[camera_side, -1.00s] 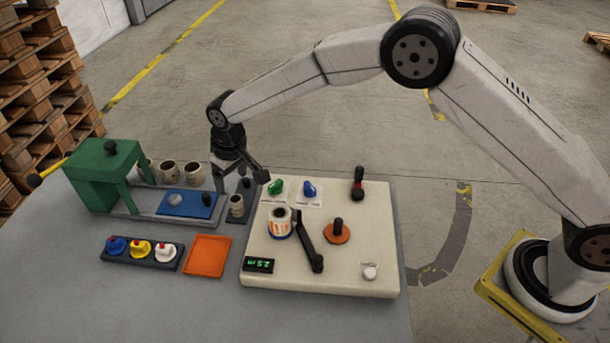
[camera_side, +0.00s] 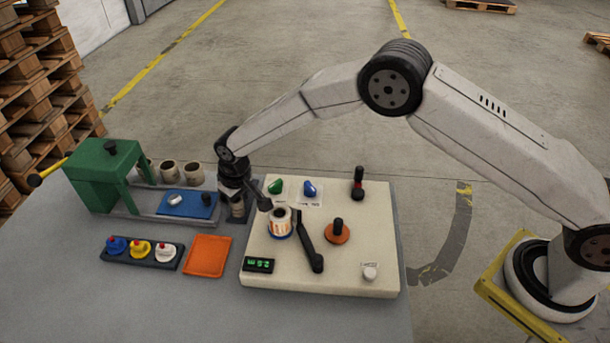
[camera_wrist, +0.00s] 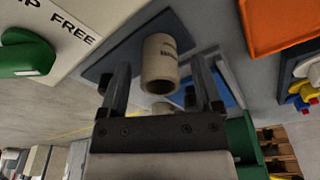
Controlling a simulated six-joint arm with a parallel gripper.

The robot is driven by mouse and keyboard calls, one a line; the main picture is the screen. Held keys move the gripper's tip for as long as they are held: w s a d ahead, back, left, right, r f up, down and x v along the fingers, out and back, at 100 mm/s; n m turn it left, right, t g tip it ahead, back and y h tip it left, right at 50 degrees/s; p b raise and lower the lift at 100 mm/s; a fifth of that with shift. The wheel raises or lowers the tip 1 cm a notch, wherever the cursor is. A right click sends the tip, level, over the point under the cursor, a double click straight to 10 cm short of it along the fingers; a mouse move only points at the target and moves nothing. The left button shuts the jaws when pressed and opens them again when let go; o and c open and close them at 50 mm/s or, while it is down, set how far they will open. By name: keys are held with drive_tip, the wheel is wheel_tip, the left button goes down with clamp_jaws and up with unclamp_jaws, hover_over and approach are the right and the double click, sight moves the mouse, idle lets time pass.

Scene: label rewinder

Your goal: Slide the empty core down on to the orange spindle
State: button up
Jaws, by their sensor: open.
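The empty core (camera_side: 237,211) is a beige cardboard tube standing on a dark plate at the left edge of the cream board. It also shows in the wrist view (camera_wrist: 159,62), between my two fingers. My gripper (camera_side: 247,204) is low at the core, open, with a finger on either side. In the wrist view my gripper (camera_wrist: 161,82) shows gaps between the core and both fingers. The orange spindle (camera_side: 338,234) is an orange disc with a black post, bare, on the right part of the cream board.
A printed roll (camera_side: 279,223) and a black lever arm (camera_side: 309,246) stand between the core and the spindle. Green (camera_side: 275,187) and blue (camera_side: 310,188) knobs sit behind. A black-and-red lever (camera_side: 358,183) rises at the back. An orange tray (camera_side: 208,256) lies in front left.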

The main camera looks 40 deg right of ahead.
drive_tip(key=c, duration=0.9)
drive_tip(key=shift+o, duration=0.2)
drive_tip(key=shift+r, duration=0.1)
drive_tip(key=shift+r, duration=3.4)
